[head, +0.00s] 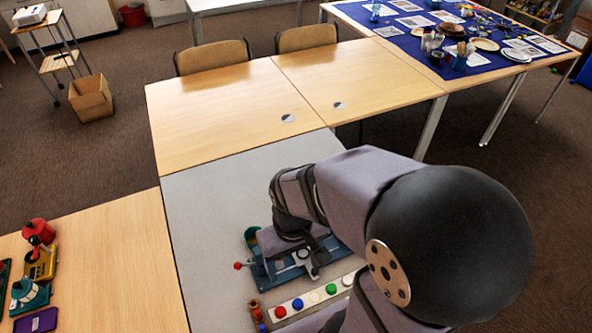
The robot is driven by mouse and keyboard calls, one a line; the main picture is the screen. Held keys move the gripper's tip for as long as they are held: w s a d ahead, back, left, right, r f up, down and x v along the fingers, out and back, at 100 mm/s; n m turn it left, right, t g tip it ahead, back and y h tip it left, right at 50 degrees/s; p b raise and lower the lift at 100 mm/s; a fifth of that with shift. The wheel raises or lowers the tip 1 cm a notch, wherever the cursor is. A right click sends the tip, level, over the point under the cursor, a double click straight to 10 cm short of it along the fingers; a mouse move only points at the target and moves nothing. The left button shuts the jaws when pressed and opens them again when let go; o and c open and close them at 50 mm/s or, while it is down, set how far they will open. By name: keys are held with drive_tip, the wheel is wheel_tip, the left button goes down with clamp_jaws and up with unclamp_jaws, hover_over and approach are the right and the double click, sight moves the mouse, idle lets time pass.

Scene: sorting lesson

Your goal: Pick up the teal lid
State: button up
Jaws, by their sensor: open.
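My gripper (312,268) is small in the head view, low over a teal-blue tray-like piece (262,272) on the grey table. My arm hides much of that piece. A rounded teal-green part (251,236) shows at its upper left end, and a red ball-tipped knob (238,265) sticks out at its left. I cannot tell which of these is the teal lid, or whether the fingers touch anything. I see nothing held. Another teal item (28,294) stands on the wooden table at left; its shape is hard to make out.
A white strip (291,309) with several coloured round pieces lies just in front of the gripper. A small brown wooden piece (256,310) stands at its left end. The grey table (203,222) is bare left of these. A red-and-yellow item (40,262) stands far left.

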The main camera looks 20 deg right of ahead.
drive_tip(key=shift+w+d+f+n+t+h+b, duration=0.15)
drive_tip(key=shift+w+d+f+n+h+b, duration=0.6)
drive_tip(key=shift+w+d+f+n+b, duration=2.45)
drive_tip(key=shift+w+d+f+n+t+h+b, duration=0.1)
drive_tip(key=shift+w+d+f+n+h+b, duration=1.1)
drive_tip(key=shift+w+d+f+n, duration=3.7)
drive_tip(key=shift+w+d+f+n+t+h+b, duration=0.25)
drive_tip(key=shift+w+d+f+n+b, duration=2.05)
drive_tip(key=shift+w+f, duration=3.5)
drive_tip(key=shift+s+d+f+m+b, duration=0.15)
drive_tip(key=shift+s+f+m+b, duration=0.15)
drive_tip(key=shift+s+f+b, duration=0.15)
drive_tip(key=c, duration=0.8)
